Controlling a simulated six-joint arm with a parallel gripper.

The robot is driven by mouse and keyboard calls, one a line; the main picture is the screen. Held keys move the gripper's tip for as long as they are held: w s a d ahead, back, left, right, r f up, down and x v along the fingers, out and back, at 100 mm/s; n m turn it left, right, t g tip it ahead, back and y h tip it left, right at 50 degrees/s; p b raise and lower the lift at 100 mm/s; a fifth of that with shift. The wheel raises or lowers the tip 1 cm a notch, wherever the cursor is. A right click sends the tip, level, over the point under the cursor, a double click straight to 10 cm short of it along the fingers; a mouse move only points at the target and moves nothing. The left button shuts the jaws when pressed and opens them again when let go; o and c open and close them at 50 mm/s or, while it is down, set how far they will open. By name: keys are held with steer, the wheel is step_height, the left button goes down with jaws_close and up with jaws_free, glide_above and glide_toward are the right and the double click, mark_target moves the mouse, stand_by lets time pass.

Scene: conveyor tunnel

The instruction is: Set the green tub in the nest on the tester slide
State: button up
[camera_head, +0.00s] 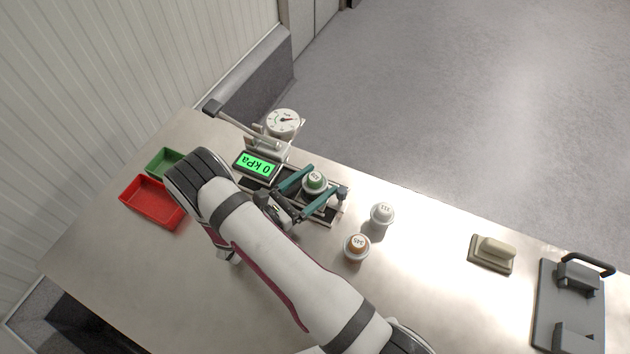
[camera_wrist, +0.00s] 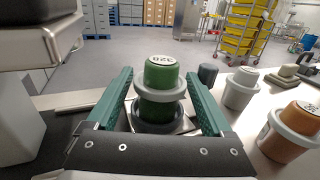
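The green tub (camera_head: 315,182) has a white numbered lid and a pale collar, and stands upright on the tester slide (camera_head: 331,213). In the wrist view the green tub (camera_wrist: 160,108) sits within a dark round nest (camera_wrist: 158,127); its base is partly hidden by the collar. My gripper (camera_head: 323,180) is open, with one teal finger on each side of the tub. In the wrist view my gripper (camera_wrist: 158,76) shows a gap between each finger and the tub.
A white tub (camera_head: 382,214) and an orange tub (camera_head: 356,248) stand right of the slide. Red (camera_head: 152,203) and green (camera_head: 165,162) trays lie left.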

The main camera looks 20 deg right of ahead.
steer(key=shift+r, duration=0.15)
steer(key=v, duration=1.2)
